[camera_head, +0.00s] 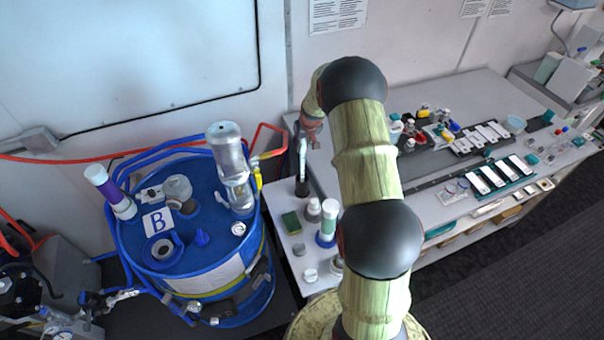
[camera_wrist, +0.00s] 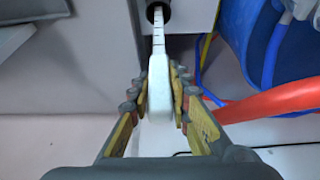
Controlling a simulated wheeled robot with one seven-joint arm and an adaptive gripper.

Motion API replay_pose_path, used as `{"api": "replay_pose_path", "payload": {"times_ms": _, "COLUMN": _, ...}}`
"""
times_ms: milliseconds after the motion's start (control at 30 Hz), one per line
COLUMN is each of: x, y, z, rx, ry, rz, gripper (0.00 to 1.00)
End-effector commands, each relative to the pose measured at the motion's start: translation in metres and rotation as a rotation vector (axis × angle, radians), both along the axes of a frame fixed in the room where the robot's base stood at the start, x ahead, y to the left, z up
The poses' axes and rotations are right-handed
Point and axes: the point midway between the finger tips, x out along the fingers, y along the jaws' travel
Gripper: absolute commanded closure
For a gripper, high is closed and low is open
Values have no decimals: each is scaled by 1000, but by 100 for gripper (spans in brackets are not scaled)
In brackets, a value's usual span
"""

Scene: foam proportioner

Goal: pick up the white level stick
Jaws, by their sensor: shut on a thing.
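The white level stick (camera_wrist: 159,100) is between the two fingers of my gripper (camera_wrist: 160,88) in the wrist view. Its wide handle is pinched by the fingertips, and its thin marked shaft points away from me. The far end of the shaft meets a dark round opening (camera_wrist: 158,14); I cannot tell how deep it sits. In the head view my gripper (camera_head: 310,128) is over the back left end of the bench, above a dark upright holder (camera_head: 302,186). My arm hides part of the bench there.
A blue drum (camera_head: 205,258) marked B stands left of the bench, with a clear cylinder (camera_head: 231,165) on top. A green-and-white bottle (camera_head: 327,222) and small jars stand on the bench's near left part. Trays of small parts (camera_head: 485,138) lie to the right.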

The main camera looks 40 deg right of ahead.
Motion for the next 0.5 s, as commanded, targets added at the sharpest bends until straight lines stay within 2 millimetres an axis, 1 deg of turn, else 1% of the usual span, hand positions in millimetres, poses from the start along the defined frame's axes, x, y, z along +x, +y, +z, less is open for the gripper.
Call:
{"api": "replay_pose_path", "payload": {"times_ms": 333, "x": 0, "y": 0, "z": 1, "rx": 0, "ry": -1, "rz": 0, "gripper": 100}}
{"api": "replay_pose_path", "payload": {"times_ms": 500, "x": 1, "y": 0, "z": 9, "rx": -1, "ry": -3, "rz": 0, "gripper": 100}}
